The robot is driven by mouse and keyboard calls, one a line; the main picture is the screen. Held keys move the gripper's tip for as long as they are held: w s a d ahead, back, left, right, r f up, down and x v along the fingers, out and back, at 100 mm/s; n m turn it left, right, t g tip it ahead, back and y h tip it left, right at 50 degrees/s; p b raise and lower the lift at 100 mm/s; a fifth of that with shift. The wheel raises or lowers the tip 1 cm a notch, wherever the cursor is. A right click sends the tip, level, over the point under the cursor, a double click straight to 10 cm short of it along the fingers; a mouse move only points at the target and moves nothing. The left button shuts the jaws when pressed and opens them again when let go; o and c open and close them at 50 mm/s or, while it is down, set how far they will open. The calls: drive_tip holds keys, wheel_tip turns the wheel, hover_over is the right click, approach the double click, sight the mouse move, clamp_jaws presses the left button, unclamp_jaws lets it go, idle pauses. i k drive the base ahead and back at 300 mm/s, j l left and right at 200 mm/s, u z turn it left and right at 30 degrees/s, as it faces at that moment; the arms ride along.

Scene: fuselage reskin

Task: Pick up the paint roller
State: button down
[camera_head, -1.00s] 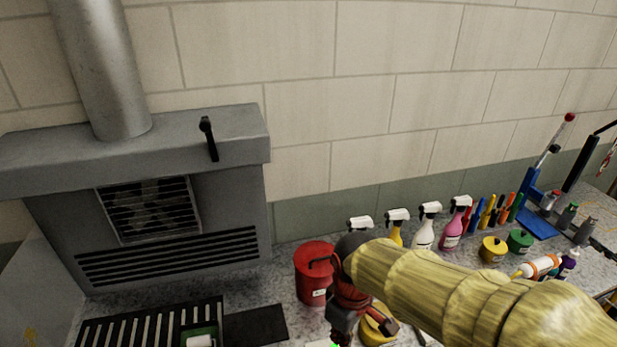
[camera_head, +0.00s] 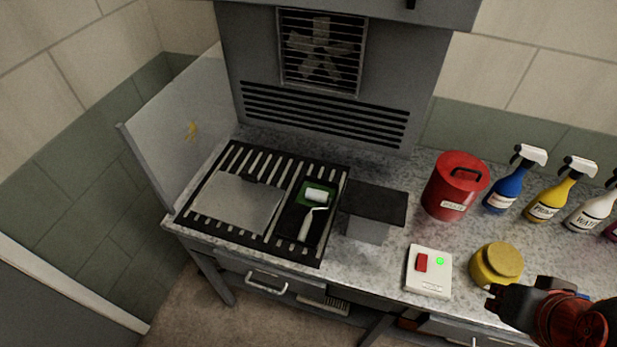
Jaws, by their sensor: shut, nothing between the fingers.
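The paint roller (camera_head: 315,201) has a white sleeve and a pale handle. It lies in a dark tray with a green patch (camera_head: 301,198), on the right part of a black slatted grate on the bench. My gripper (camera_head: 492,303) is at the lower right, dark with a red part behind it. It is shut and empty, near the yellow pot and well to the right of the roller.
A grey plate (camera_head: 235,203) lies on the grate's left part. A dark-topped block (camera_head: 374,204), a white switch box (camera_head: 428,271), a red can (camera_head: 455,187), a yellow pot (camera_head: 497,265) and spray bottles (camera_head: 551,190) stand right of it. A translucent panel (camera_head: 184,130) borders the left.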

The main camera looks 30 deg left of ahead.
sight(317, 195)
drive_tip(key=j+u, duration=0.1)
drive_tip(key=u, duration=0.75)
drive_tip(key=i+j+u, duration=0.1)
drive_tip(key=u, duration=0.3)
